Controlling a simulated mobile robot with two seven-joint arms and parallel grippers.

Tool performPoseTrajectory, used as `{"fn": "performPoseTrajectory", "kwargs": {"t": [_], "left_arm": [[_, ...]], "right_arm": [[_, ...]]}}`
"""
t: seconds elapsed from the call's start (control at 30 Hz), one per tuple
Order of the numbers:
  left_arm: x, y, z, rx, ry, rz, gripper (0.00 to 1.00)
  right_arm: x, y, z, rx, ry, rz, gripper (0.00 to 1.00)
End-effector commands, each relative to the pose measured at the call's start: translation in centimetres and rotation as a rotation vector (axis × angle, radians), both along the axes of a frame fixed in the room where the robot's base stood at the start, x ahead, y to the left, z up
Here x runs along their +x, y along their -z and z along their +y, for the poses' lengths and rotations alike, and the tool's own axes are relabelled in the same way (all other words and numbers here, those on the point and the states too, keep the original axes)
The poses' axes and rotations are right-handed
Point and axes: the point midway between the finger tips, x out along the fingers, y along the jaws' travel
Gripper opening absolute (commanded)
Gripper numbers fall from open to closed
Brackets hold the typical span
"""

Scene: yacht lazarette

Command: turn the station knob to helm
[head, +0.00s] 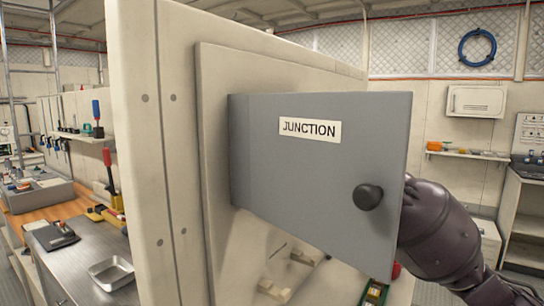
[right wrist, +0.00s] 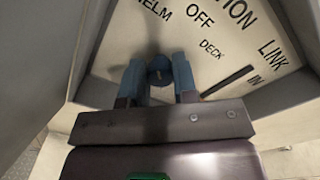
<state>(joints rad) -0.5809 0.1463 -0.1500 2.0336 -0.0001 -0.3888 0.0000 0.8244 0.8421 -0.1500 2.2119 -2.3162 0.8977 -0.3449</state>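In the right wrist view, a pale panel (right wrist: 222,62) carries the printed words HELM, OFF and DECK around a dark round knob (right wrist: 160,68). HELM is at the upper left of the knob, OFF at the upper right, DECK to the right. My right gripper (right wrist: 160,76) has its two blue fingers on either side of the knob, seemingly touching it. The knob's pointer direction cannot be made out. In the head view, the grey door (head: 310,170) labelled JUNCTION hides the panel and my right gripper; my right forearm reaches behind it. My left gripper is not in view.
The door's black pull knob (head: 367,196) faces me, close to my right arm. A slot (right wrist: 228,81) and the words LINK and IN lie right of the station knob. A bench (head: 85,262) with a metal tray (head: 111,272) stands at the left, beyond the pale partition (head: 140,130).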

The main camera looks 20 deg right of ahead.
Motion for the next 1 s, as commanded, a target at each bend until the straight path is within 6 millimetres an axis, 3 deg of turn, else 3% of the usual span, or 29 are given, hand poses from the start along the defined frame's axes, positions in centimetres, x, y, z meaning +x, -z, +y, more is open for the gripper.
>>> {"fn": "performPoseTrajectory", "kwargs": {"t": [0.03,0.17,0.57,1.0], "left_arm": [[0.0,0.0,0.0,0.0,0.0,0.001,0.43],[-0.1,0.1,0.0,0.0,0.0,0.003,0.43],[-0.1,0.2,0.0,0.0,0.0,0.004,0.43],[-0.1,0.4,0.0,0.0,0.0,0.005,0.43]], "right_arm": [[0.0,0.0,0.0,-0.001,0.0,-0.001,0.33],[0.0,0.0,0.0,-0.001,0.0,-0.001,0.52],[-0.6,0.0,-0.5,0.001,0.001,0.001,0.52],[-6.5,0.2,-5.1,-0.002,0.002,0.001,0.52]]}}
